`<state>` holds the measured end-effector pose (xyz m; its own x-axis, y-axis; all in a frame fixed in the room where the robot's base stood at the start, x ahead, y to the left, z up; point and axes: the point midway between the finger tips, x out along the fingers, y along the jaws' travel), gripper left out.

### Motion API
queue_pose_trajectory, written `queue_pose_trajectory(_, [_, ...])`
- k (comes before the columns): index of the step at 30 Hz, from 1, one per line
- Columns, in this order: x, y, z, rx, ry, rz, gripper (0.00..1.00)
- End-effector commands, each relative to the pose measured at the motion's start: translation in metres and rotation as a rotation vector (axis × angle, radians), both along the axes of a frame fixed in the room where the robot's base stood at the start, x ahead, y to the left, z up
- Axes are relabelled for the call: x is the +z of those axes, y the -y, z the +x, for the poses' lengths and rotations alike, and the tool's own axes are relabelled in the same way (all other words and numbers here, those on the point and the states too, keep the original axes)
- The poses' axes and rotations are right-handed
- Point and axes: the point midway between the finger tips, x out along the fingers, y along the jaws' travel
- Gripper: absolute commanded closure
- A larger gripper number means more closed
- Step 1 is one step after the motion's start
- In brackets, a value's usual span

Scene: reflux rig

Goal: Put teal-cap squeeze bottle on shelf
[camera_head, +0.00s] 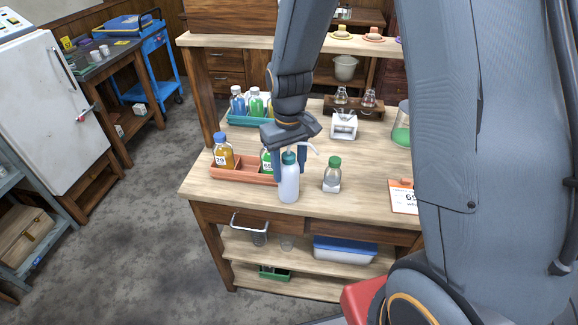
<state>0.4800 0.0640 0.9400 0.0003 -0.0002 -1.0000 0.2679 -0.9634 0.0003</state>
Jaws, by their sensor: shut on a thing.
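The teal-cap squeeze bottle (289,184) is white and upright, with a thin spout that bends to the right. It is near the front edge of the wooden bench. My gripper (290,165) comes down from above and is shut on it around the cap and upper body. I cannot tell whether its base touches the bench top. The bench's raised shelf (228,41) runs along the back, with small cups on it toward the right. Lower shelf boards (325,262) show under the bench top.
An orange tray (230,174) with bottles stands left of the squeeze bottle. A green-capped bottle (332,174) stands close to its right. A teal rack of bottles (240,118), a white stand (344,126) and a green-liquid flask (401,128) are farther back. A blue-lidded box (345,249) sits below.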

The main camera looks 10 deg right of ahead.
Motion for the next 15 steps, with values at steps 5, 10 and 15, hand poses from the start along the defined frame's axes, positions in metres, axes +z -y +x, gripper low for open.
queue_pose_trajectory(5, [-0.0011,0.0000,-0.0002,0.000,0.000,0.000,0.35])
queue_pose_trajectory(10, [-0.0011,0.0001,-0.0002,0.000,0.000,0.000,0.35])
queue_pose_trajectory(15, [0.0017,0.0000,0.0000,0.000,0.000,0.000,0.35])
